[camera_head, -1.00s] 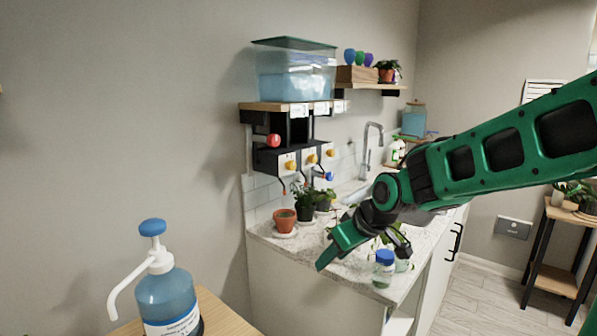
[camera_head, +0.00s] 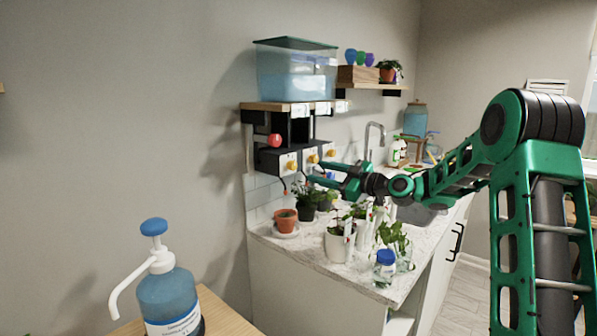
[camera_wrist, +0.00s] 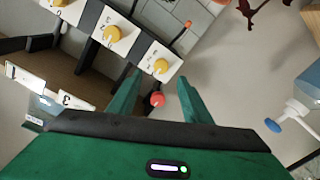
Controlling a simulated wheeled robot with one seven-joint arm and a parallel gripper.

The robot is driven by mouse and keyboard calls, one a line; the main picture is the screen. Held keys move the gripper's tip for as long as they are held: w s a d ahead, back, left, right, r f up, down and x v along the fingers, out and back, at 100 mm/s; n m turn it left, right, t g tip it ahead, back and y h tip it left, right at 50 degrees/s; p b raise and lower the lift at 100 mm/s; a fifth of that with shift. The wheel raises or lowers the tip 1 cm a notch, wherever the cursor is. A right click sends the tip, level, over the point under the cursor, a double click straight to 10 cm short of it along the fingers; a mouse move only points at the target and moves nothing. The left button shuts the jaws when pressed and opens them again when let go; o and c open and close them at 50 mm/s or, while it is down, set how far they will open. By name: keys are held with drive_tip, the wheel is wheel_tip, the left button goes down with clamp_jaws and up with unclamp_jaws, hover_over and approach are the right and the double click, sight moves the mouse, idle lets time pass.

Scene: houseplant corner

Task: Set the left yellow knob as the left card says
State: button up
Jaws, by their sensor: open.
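The left yellow knob (camera_head: 291,165) sits on a white dial plate at the left end of the black unit on the wall. In the wrist view it is the knob (camera_wrist: 160,66) nearest the red ball, and its setting is too small to read. A left card (camera_head: 299,110) hangs on the shelf edge above, unreadable in the head view. In the wrist view a card (camera_wrist: 76,102) shows what looks like a 3. My gripper (camera_head: 315,173) is open and empty, facing the unit. In the wrist view its fingertips (camera_wrist: 159,80) lie either side of the left knob, apparently apart from it.
A middle knob (camera_head: 313,158) and a right knob (camera_head: 331,152) share the unit. A red ball (camera_head: 274,140) sticks out by the left knob. A water tank (camera_head: 296,75) stands above. Potted plants (camera_head: 285,218) crowd the counter below. A pump bottle (camera_head: 168,300) stands front left.

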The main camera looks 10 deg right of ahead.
sight(295, 167)
drive_tip(key=x, duration=1)
drive_tip(key=shift+a, duration=0.1)
